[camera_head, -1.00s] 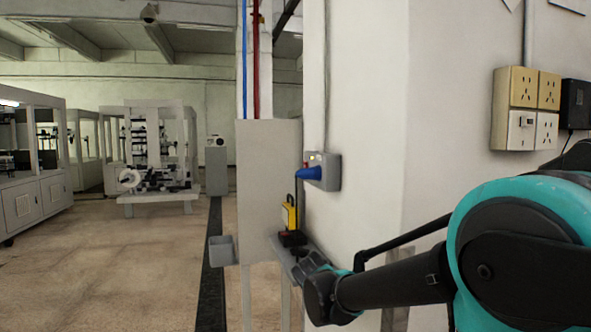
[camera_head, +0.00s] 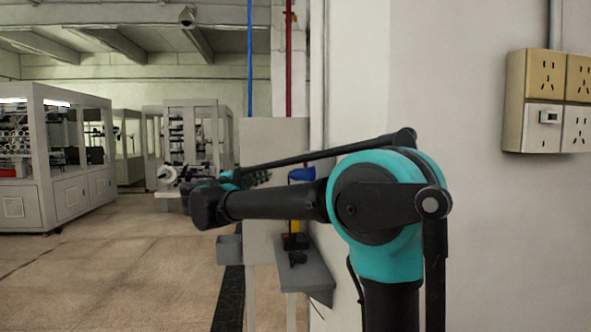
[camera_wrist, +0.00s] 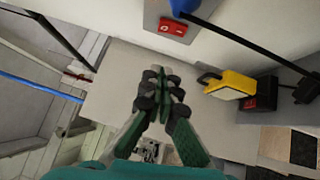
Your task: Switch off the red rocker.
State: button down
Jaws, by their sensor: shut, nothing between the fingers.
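The red rocker (camera_wrist: 173,26) shows in the wrist view, on a grey box (camera_wrist: 152,17) near the top edge, beside a blue plug (camera_wrist: 184,6). In the head view the blue plug (camera_head: 301,174) shows just above my arm, and the rocker is hidden. My gripper (camera_wrist: 160,76) is shut and empty. In the wrist view its fingertips lie below the rocker and slightly left of it, apart from it. In the head view my gripper (camera_head: 262,178) is in front of the grey panel, left of the plug.
A yellow item with a black handle (camera_wrist: 236,84) stands right of my gripper in the wrist view. A black cord crosses there. In the head view a grey shelf (camera_head: 308,277) sits below my arm, a grey bin (camera_head: 229,248) lower left, and wall sockets (camera_head: 546,75) at right.

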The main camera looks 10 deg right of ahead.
jog(key=s+d+x, duration=0.2)
jog(key=x, duration=1.1)
dwell(0.4)
jog(key=shift+d+r+m, duration=0.15)
jog(key=shift+d+m, duration=0.15)
